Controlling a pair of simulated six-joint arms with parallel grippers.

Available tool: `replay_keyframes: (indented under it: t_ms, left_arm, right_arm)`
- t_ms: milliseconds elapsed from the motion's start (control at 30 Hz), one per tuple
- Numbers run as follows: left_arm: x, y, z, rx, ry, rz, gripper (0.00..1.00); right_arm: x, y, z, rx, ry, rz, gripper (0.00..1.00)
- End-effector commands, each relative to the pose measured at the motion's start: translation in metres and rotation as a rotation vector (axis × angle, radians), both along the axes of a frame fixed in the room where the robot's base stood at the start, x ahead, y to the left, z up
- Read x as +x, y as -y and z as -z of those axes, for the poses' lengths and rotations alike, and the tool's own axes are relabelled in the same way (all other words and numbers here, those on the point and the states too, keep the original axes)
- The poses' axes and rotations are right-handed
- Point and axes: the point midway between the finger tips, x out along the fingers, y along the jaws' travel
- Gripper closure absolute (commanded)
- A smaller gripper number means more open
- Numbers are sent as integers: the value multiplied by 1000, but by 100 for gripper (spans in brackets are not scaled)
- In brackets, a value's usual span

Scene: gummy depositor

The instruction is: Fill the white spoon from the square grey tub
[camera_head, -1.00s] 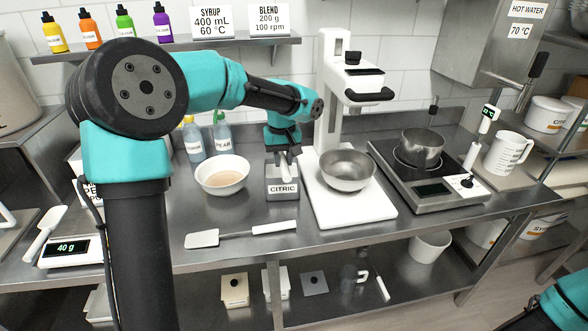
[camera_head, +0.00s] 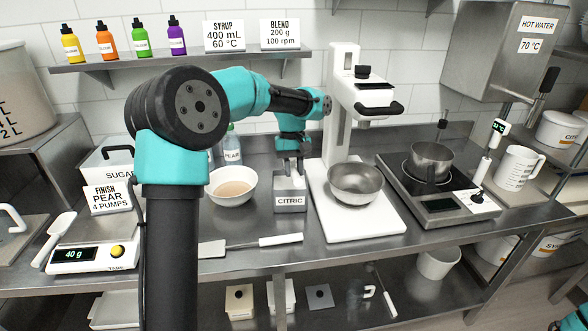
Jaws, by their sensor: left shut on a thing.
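The square grey tub (camera_head: 290,208), labelled CITRIC, stands at the middle of the bench. My left gripper (camera_head: 290,168) points down directly over the tub and is shut on the white spoon (camera_head: 293,173). Only a small white part of this spoon shows between the fingers and the tub's opening. Its bowl is hidden, so I cannot tell whether it holds powder. My right gripper is out of view.
A white bowl (camera_head: 233,187) stands left of the tub, and a steel bowl (camera_head: 355,182) on a white mixer stand to its right. A spatula (camera_head: 280,241) lies in front. A scale (camera_head: 88,256) reads 40 g, with another white scoop (camera_head: 55,236) beside it.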

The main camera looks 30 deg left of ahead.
Motion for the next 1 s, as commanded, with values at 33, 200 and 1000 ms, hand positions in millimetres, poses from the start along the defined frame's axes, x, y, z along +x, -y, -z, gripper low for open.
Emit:
replay_keyframes:
  t_ms: [33,200,1000]
  left_arm:
    - [2,-2,2,-24,-29,-1,100]
    - [5,-3,4,-96,-120,0,100]
    - [5,-4,48,-141,-179,0,100]
  right_arm:
    - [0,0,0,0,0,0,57]
    - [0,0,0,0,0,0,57]
    - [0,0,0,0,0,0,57]
